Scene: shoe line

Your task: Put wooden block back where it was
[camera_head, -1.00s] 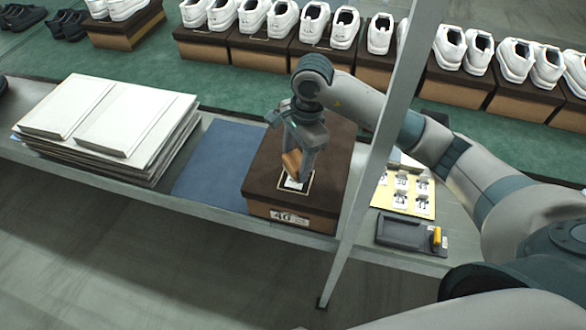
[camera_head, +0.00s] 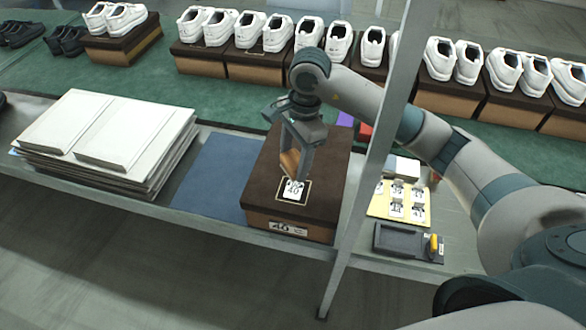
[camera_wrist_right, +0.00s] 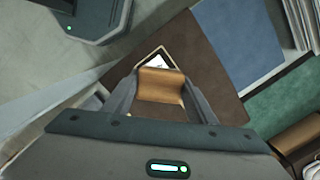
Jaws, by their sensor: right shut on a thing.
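The wooden block (camera_head: 289,163) is a small tan piece held between the fingers of my right gripper (camera_head: 294,166). In the right wrist view the block (camera_wrist_right: 161,86) fills the gap between the two fingers of the gripper (camera_wrist_right: 160,92). The gripper points down over a brown shoe box (camera_head: 262,190) marked 40. A white label with 40 (camera_head: 293,190) lies in a framed square on the lid, just in front of the block. The block seems slightly above the lid; I cannot tell if it touches. My left gripper is out of view.
A stack of white boards (camera_head: 105,130) and a blue mat (camera_head: 215,170) lie left of the box. A grey post (camera_head: 372,175) stands right of it. Beyond are a yellow label sheet (camera_head: 410,219) and a black device (camera_head: 402,240). White shoes on boxes line the back.

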